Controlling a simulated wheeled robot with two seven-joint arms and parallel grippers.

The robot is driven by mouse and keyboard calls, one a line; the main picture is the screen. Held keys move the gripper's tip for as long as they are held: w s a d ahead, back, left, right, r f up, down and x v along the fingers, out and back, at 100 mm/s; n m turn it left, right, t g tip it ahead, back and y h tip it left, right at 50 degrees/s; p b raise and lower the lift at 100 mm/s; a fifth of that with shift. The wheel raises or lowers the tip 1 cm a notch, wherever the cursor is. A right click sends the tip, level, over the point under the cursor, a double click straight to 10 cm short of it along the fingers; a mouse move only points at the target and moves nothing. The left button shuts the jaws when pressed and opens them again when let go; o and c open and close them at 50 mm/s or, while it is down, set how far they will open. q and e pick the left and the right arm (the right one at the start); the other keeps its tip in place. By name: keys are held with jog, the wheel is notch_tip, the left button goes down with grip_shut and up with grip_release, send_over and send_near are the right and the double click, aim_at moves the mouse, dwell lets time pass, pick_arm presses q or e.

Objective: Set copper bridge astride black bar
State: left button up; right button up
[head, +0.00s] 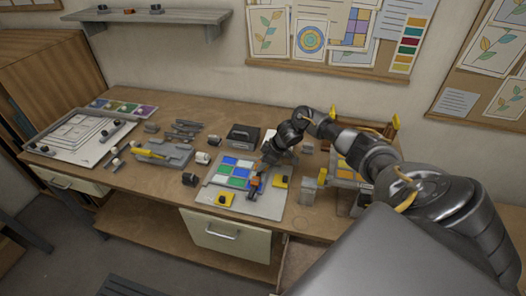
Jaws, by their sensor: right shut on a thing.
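I cannot tell whether the bridge touches the bar. My left gripper is out of view.
Yellow blocks with black knobs (225,199) (280,182) sit on the board's left and right sides. A black box (243,135) stands behind it. Jars (189,179) and a grey tray with a yellow tool (163,153) are at left. A metal block (308,190) stands right.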

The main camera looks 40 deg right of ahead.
jog(key=shift+f, duration=0.15)
dwell(0.5)
jog(key=shift+f, duration=0.35)
jog(key=shift+r, duration=0.1)
jog(key=shift+r+p, duration=0.35)
jog(key=shift+r, duration=0.05)
dwell(1.1)
jog(key=shift+f+b, duration=0.3)
jog(key=shift+f, duration=0.1)
jog(key=shift+r+p, duration=0.4)
jog(key=shift+r, duration=0.2)
jog(key=shift+f, duration=0.2)
dwell(0.8)
jog(key=shift+f+b, duration=0.5)
jog(key=shift+f, duration=0.05)
